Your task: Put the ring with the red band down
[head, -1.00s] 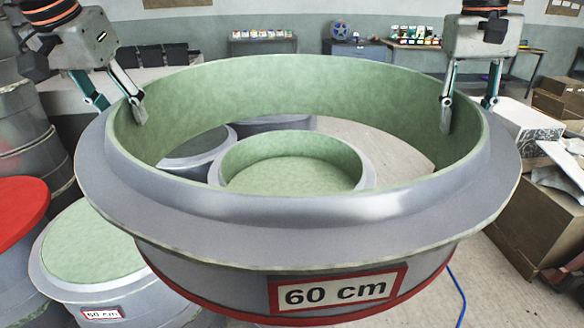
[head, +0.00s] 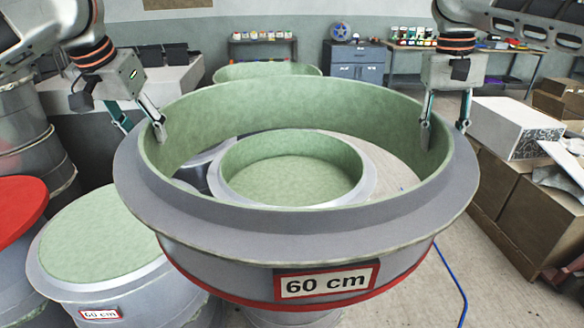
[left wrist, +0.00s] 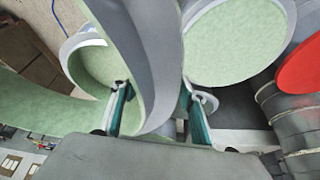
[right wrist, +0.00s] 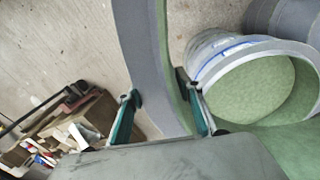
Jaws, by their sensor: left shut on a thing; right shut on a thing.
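The ring with the red band (head: 327,284) is a large grey ring with a pale green inside and a "60 cm" label on its front. It hangs roughly level in the middle of the head view. My left gripper (head: 143,130) is shut on its left wall, one finger inside and one outside. My right gripper (head: 445,138) is shut on its right wall in the same way. The wall also shows between the fingers in the left wrist view (left wrist: 160,70) and the right wrist view (right wrist: 150,60). The ring's underside is hidden, so I cannot tell if it touches anything.
A round green-lined mould (head: 292,180) shows through the ring. Another "60 cm" mould (head: 95,245) stands at the left, beside a red-topped drum (head: 18,210). A green-lined mould (head: 265,72) stands behind. Cardboard boxes (head: 530,215) are at the right; bare floor shows before them.

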